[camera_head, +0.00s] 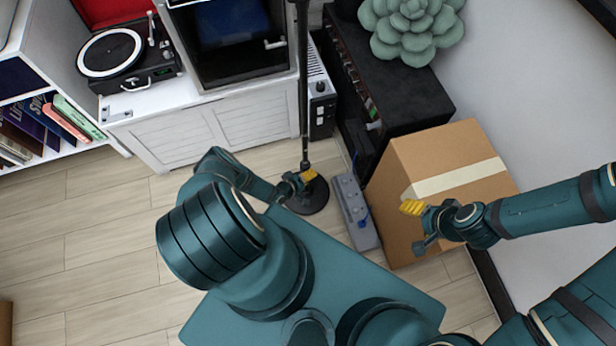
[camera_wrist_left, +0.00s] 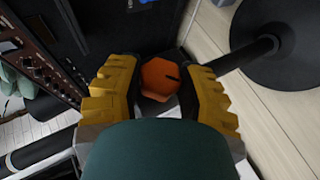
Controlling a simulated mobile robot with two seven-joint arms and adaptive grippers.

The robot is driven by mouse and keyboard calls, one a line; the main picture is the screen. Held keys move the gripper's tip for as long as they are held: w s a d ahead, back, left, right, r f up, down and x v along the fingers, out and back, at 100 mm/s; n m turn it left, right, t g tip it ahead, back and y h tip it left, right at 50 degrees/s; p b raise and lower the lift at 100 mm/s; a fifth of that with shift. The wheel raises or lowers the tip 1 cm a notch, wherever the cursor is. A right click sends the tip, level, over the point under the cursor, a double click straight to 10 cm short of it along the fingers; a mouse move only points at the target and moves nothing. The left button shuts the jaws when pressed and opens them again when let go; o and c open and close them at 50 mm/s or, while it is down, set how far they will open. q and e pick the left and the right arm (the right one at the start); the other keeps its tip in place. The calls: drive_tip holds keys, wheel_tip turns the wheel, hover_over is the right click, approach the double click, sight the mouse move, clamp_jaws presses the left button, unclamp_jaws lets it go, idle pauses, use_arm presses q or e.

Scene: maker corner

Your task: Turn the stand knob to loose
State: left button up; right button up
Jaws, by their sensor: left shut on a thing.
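The stand is a thin black pole (camera_head: 303,90) on a round black base (camera_head: 310,201) on the wooden floor; its pole and base (camera_wrist_left: 290,40) also show in the left wrist view. The orange knob (camera_wrist_left: 159,77), with a dark mark on its face, sits between the yellow fingertips of my left gripper (camera_wrist_left: 163,90). My left gripper (camera_head: 308,176) is shut on it, low by the pole. The knob is hidden in the head view. My right gripper (camera_head: 413,208) is in front of the cardboard box; its jaw opening is not clear.
A cardboard box (camera_head: 420,165) and a black amplifier (camera_head: 395,80) stand to the right of the pole. A grey pedal strip (camera_head: 352,205) lies beside the base. A white cabinet (camera_head: 185,135) with a turntable (camera_head: 120,60) is behind left.

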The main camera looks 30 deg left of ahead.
use_arm(q)
drive_tip(key=shift+a, duration=0.1)
drive_tip(key=o, duration=1.2)
drive_tip(key=shift+w, duration=0.1)
drive_tip(key=shift+r, duration=0.15)
drive_tip(key=shift+r, duration=4.9)
